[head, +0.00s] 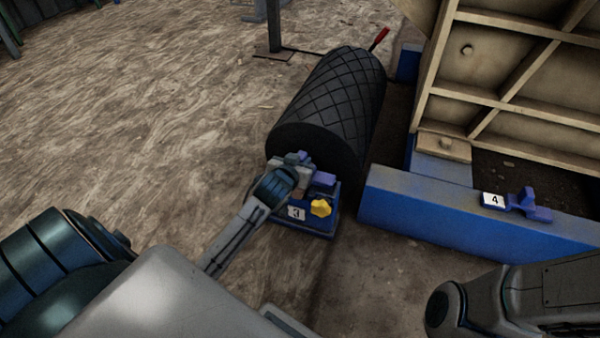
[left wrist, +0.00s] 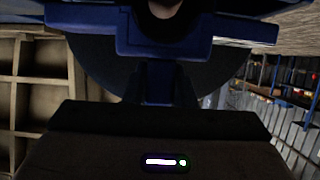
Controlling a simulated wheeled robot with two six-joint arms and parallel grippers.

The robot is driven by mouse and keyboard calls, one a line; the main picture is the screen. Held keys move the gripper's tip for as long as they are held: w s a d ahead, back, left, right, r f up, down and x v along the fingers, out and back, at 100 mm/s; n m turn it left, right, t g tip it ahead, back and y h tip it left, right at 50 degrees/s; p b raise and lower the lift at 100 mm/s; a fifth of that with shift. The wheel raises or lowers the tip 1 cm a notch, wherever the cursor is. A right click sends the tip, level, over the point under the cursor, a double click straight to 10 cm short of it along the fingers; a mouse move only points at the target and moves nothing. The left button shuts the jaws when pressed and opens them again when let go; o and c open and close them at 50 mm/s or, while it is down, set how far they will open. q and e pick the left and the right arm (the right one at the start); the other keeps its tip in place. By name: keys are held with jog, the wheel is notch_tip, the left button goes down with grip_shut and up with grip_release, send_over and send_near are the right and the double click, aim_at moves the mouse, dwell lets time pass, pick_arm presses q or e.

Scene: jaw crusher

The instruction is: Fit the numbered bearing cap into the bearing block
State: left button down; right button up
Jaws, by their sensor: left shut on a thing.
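My left gripper (head: 292,172) is shut on a blue bearing cap, at the near end of a black ribbed roller. In the left wrist view the cap (left wrist: 185,45) fills the top, its stem running down to the gripper. Its half-round notch lies close to a round shaft end (left wrist: 166,6); I cannot tell whether they touch. The blue bearing block (head: 330,222) stands below the gripper, with a white "3" plate (head: 296,213) and a yellow knob (head: 320,208). The arm partly hides the block and cap. No number shows on the cap. My right gripper is out of view.
The black roller (head: 335,95) lies behind the block. A blue beam (head: 420,215) at the right bears a "4" plate (head: 492,200) and a purple-blue piece (head: 530,205). A beige ribbed frame (head: 500,75) rises behind. Bare floor is open at left.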

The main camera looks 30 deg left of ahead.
pick_arm(q)
notch_tip(320, 180, down, 3)
jog(key=b, duration=0.3)
jog(key=shift+f, duration=0.2)
jog(key=shift+r, duration=0.1)
jog(key=c, duration=1.2)
grip_release()
